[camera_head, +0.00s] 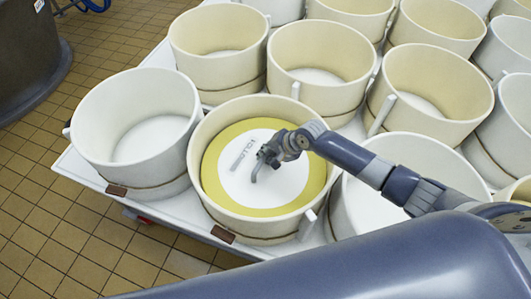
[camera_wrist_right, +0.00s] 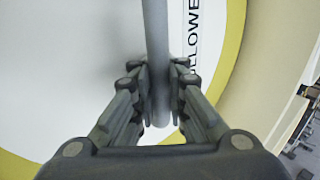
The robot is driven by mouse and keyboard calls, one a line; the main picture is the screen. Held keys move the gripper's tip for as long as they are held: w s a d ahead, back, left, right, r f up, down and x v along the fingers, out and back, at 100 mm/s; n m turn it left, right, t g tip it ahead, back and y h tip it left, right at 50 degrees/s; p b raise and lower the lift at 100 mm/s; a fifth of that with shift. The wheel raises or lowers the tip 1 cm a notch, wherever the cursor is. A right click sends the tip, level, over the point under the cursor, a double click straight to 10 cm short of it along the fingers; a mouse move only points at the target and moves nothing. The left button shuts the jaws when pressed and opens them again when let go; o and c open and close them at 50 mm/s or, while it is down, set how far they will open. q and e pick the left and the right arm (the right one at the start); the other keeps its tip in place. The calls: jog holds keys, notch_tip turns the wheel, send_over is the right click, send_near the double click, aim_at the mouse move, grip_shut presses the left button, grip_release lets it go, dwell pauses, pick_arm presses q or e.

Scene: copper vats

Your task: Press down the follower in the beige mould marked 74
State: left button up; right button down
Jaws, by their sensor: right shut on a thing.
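The beige mould (camera_head: 262,229) stands at the front edge of the white table, with a brown tag (camera_head: 222,234) whose number I cannot read. The follower (camera_head: 287,187), a white disc with a yellow rim and dark lettering, lies inside it below the mould's rim. In the right wrist view part of the lettering (camera_wrist_right: 194,40) on the follower shows. My right gripper (camera_head: 262,163) is over the follower, inside the mould's opening. It is shut on the follower's grey handle bar (camera_wrist_right: 155,40), which runs between the fingers. My left gripper is out of view.
A paler mould (camera_head: 105,155) stands close on the left, and several more open moulds (camera_head: 318,60) crowd behind and right. A dark vat (camera_head: 25,60) is at the upper left. Tiled floor (camera_head: 50,230) is clear at the lower left.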

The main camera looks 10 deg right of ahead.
jog(key=shift+s+f, duration=0.4)
jog(key=shift+f, duration=0.05)
jog(key=c, duration=1.5)
grip_release()
jog(key=shift+w+r, duration=0.1)
jog(key=shift+w, duration=0.05)
jog(key=shift+r, duration=0.1)
jog(key=shift+r, duration=0.1)
jog(key=v, duration=1.2)
